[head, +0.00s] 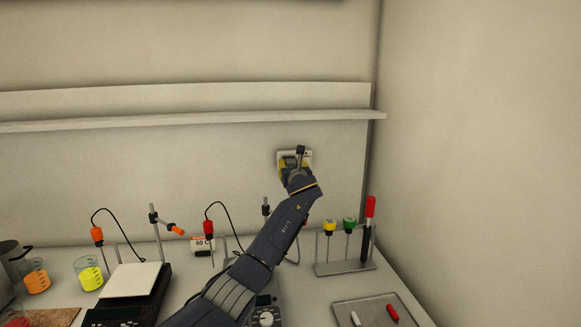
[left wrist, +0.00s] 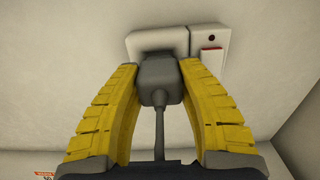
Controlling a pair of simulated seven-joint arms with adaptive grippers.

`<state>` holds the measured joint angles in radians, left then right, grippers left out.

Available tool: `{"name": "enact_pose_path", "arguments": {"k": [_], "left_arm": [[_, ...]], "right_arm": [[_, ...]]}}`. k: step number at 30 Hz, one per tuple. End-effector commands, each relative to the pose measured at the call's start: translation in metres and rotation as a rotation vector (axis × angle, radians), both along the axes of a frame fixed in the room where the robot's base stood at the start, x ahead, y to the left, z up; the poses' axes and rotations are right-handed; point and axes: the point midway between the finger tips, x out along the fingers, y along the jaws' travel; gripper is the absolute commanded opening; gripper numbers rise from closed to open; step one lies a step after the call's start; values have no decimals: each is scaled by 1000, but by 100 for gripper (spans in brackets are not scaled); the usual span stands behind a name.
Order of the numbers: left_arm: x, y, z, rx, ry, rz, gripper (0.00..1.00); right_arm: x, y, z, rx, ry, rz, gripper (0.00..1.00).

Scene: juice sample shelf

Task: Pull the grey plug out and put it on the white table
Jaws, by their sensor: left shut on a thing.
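The grey plug (left wrist: 160,78) sits between the yellow fingers of my left gripper (left wrist: 161,75) in the left wrist view, with its cord running down toward the gripper's base. The plug is up against the white wall socket (left wrist: 205,38), which has a red switch; I cannot tell how deep it sits. In the head view, my left gripper (head: 293,168) is at the socket (head: 306,157) on the back wall and hides most of the plug. The white table (head: 330,285) lies below, partly covered by my left arm. My right gripper is not in view.
A rack (head: 347,267) with yellow, green and red tools stands at the right, behind a metal tray (head: 375,312). A shelf (head: 200,120) runs above the socket. Table room beside the rack is narrow.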

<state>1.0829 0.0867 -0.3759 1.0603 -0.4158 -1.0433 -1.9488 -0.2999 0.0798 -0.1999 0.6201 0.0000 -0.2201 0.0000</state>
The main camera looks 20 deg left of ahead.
Motion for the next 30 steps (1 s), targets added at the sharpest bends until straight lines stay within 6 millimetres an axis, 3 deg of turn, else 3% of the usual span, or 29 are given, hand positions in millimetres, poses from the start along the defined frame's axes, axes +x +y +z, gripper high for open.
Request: {"name": "enact_pose_path", "arguments": {"k": [30], "left_arm": [[-26,-13,0,0,0,0,0]], "right_arm": [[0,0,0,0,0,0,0]]}}
